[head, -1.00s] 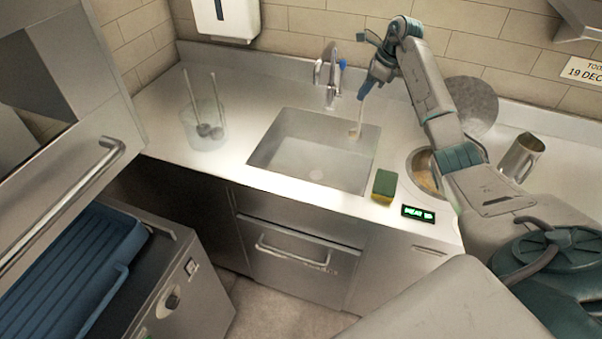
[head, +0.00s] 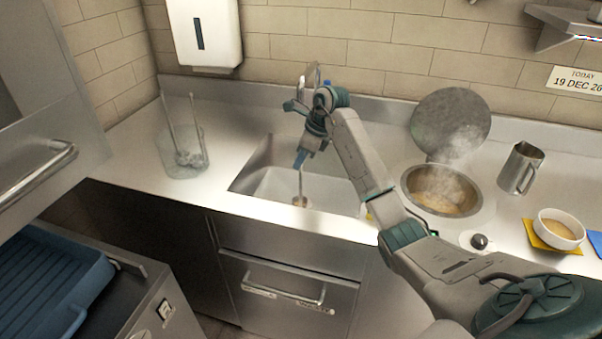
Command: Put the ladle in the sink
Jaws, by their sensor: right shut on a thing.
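The ladle (head: 301,186) hangs upright from my right gripper (head: 299,161), its bowl pointing down and brownish with sauce. My right gripper is shut on the top of its handle. The ladle is over the sink (head: 265,187), with its bowl inside the basin outline; I cannot tell whether it touches the basin floor. My left gripper is not in view.
A clear container (head: 184,160) with ladles stands left of the sink. Right of it are a steaming sauce well (head: 440,190), a round lid (head: 450,122), a metal jug (head: 519,168) and a white bowl (head: 559,228) on a yellow cloth. A towel dispenser (head: 204,32) hangs behind.

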